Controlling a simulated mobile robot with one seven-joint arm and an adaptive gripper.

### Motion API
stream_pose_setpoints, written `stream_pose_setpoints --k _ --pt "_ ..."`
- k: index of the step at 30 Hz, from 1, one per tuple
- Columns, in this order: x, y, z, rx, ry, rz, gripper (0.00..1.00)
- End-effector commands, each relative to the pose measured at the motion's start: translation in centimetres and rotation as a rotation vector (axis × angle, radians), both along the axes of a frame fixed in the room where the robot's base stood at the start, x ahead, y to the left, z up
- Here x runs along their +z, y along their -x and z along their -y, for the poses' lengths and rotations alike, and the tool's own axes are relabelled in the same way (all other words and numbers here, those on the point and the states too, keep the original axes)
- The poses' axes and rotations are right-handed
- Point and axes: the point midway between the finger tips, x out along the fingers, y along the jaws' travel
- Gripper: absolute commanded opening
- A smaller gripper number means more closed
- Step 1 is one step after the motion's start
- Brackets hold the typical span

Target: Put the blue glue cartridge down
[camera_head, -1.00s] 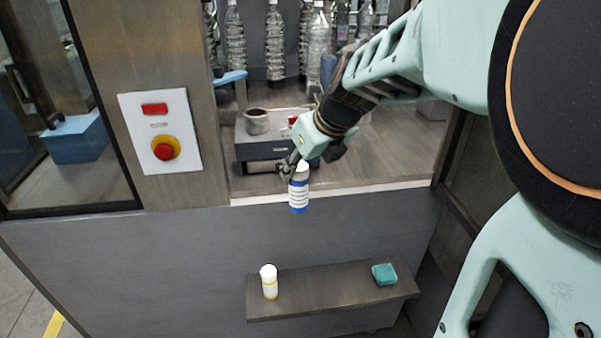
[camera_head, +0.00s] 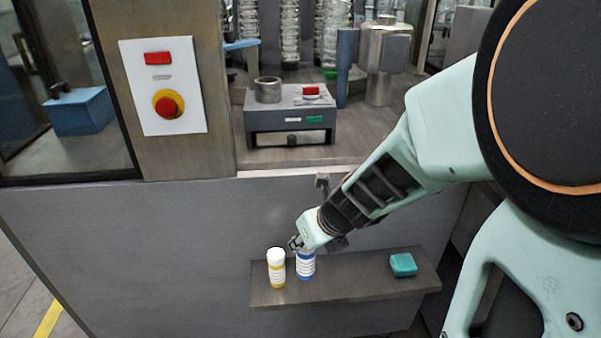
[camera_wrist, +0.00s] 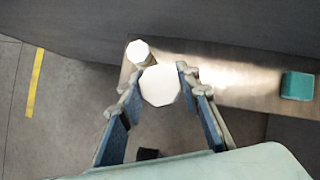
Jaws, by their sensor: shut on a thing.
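The blue glue cartridge (camera_head: 306,266) is a white-labelled bottle with blue bands, upright at the shelf (camera_head: 345,283), just right of the yellow-banded bottle (camera_head: 276,268). My gripper (camera_head: 302,244) is shut on its upper part, coming from above and the right. In the wrist view the cartridge's white top (camera_wrist: 160,86) sits between the two fingers. Whether its base touches the shelf is hard to tell.
A teal block (camera_head: 403,265) lies at the shelf's right end, with bare shelf between it and the cartridge. The yellow-banded bottle's cap (camera_wrist: 139,52) is close beside my left finger in the wrist view. The machine's grey panel (camera_head: 130,240) rises behind the shelf.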

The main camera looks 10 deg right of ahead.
Motion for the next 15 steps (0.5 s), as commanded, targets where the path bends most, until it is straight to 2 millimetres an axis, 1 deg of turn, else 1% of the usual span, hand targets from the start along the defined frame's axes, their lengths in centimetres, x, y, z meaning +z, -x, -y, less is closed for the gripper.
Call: stream_pose_setpoints --k 1,6,15 --pt "-1.3 -0.9 0.9 -0.005 0.000 0.002 0.02" --pt "-2.9 -3.6 3.4 -0.004 0.001 0.000 0.02" --pt "-6.2 -5.6 5.1 -0.001 0.000 0.001 0.02"
